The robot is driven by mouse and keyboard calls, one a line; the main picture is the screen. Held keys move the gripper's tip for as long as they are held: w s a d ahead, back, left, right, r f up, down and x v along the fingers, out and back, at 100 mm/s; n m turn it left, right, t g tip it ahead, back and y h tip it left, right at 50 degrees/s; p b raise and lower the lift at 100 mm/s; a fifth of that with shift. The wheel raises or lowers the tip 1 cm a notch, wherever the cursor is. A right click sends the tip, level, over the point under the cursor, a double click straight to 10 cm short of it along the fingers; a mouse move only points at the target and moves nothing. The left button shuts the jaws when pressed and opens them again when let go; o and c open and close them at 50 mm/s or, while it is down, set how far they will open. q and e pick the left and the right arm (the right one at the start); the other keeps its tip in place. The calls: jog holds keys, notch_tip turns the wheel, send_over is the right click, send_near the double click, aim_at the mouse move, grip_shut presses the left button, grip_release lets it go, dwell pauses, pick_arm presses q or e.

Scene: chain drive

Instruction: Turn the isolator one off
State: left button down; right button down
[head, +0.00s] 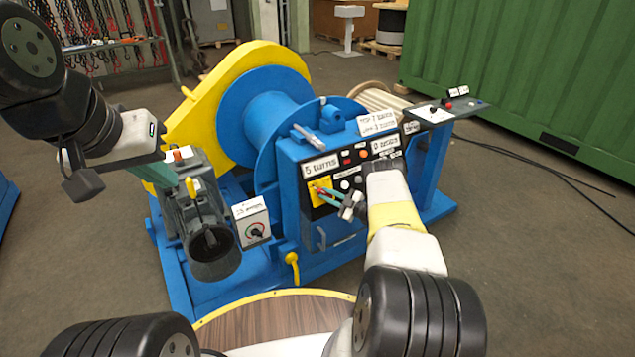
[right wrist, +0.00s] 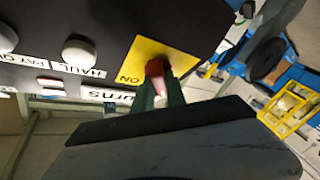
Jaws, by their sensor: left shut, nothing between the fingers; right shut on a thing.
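The isolator is a red handle (right wrist: 155,72) on a yellow plate (right wrist: 176,55), with ON lettered on the plate, in the right wrist view. In the head view its yellow plate (head: 319,186) is at the left end of the black control panel. My right gripper (head: 326,193) reaches in from the right, its green fingers (right wrist: 160,95) shut on the red handle. They partly hide the handle, and I cannot read its exact position. My left gripper (head: 165,180) is shut and empty, in front of the yellow guard and close to the grey motor housing.
The blue winch frame carries a drum (head: 268,130) behind the panel. White knobs (right wrist: 79,52) sit beside the isolator. A white-faced box with a dial (head: 255,231) and a yellow lever (head: 292,264) are lower left. A small console (head: 440,112) is at right.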

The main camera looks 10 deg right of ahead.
jog(key=shift+n, duration=0.5)
jog(key=c, duration=1.4)
grip_release()
jog(key=shift+o, duration=0.2)
jog(key=v, duration=0.7)
jog(key=shift+s+d+g, duration=0.25)
jog(key=shift+d+g, duration=0.05)
jog(key=shift+d, duration=0.05)
jog(key=shift+r, duration=0.1)
